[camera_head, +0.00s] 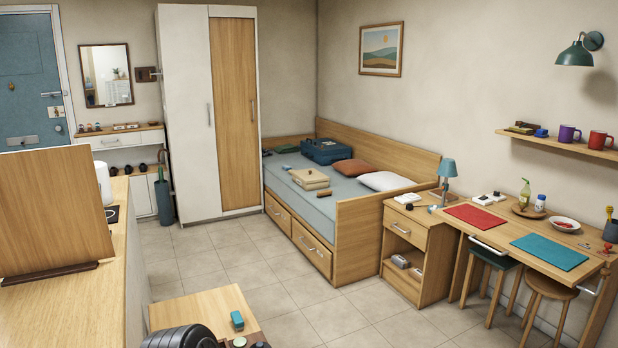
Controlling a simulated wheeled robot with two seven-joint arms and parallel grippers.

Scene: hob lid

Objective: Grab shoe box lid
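No shoe box lid can be made out for certain. On the bed's grey-blue cover lies a flat, pale tan box-like thing (309,175), with what looks like another flat tan piece under it or against it. It is small at this distance, so I cannot tell whether it is a shoe box with its lid. Neither of my grippers shows in the head view. A dark rounded shape at the bottom edge is cut off, and I cannot tell what it is.
A wooden counter (95,300) with an upright board (50,210) stands at left. A low wooden table (205,310) is in front. The tiled floor (230,265) is clear up to the bed (345,235). A nightstand (418,245) and desk (490,238) stand at right.

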